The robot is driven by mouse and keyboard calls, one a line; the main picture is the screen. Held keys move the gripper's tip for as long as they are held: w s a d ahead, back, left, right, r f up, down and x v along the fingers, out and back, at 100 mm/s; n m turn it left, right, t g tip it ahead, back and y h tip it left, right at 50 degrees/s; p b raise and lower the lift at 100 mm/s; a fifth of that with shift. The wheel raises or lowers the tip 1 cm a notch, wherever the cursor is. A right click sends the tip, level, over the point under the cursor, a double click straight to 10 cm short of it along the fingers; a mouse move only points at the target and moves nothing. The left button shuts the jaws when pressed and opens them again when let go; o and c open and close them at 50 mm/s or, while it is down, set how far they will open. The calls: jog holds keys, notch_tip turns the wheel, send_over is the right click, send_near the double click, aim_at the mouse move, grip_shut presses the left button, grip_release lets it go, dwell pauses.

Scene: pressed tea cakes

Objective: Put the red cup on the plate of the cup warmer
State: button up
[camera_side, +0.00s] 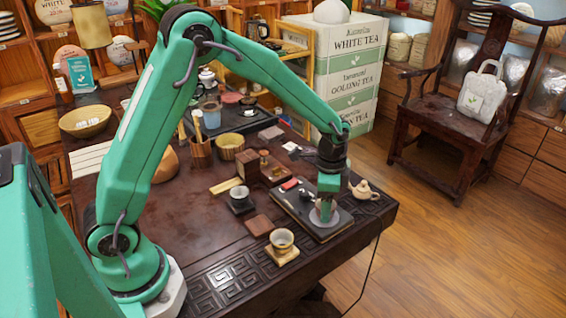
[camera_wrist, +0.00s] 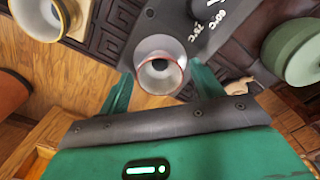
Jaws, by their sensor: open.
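A pale grey cup with a thin reddish rim (camera_wrist: 160,68) stands between the fingers of my gripper (camera_wrist: 160,92) in the wrist view. I see no fully red cup. The cup warmer is a dark slab (camera_wrist: 225,38) with temperature marks; in the side view it lies (camera_side: 338,222) near the table's right corner. My gripper (camera_side: 323,203) points down over the slab in the side view, open around the cup. The cup's base and its contact with the plate are hidden.
A gold-and-white cup (camera_side: 283,237) stands on a wooden coaster left of the slab. A small teapot (camera_side: 364,190) stands to its right. The table's edge is close.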

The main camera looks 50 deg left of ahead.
notch_tip(320, 180, up, 11)
jog(key=shift+r, duration=0.15)
dwell(0.4)
dwell(0.5)
jog(key=s+a+r+n+t, duration=0.2)
jog(key=s+n, duration=0.1)
jog(key=s, duration=0.4)
jog(key=s+a+r+n+t, duration=0.1)
jog(key=s+a+r+n, duration=0.1)
jog(key=s, duration=0.5)
jog(key=s+a+r+n+t, duration=0.2)
jog(key=s+r+n, duration=0.2)
jog(key=s, duration=0.4)
jog(key=shift+t, duration=0.3)
dwell(0.5)
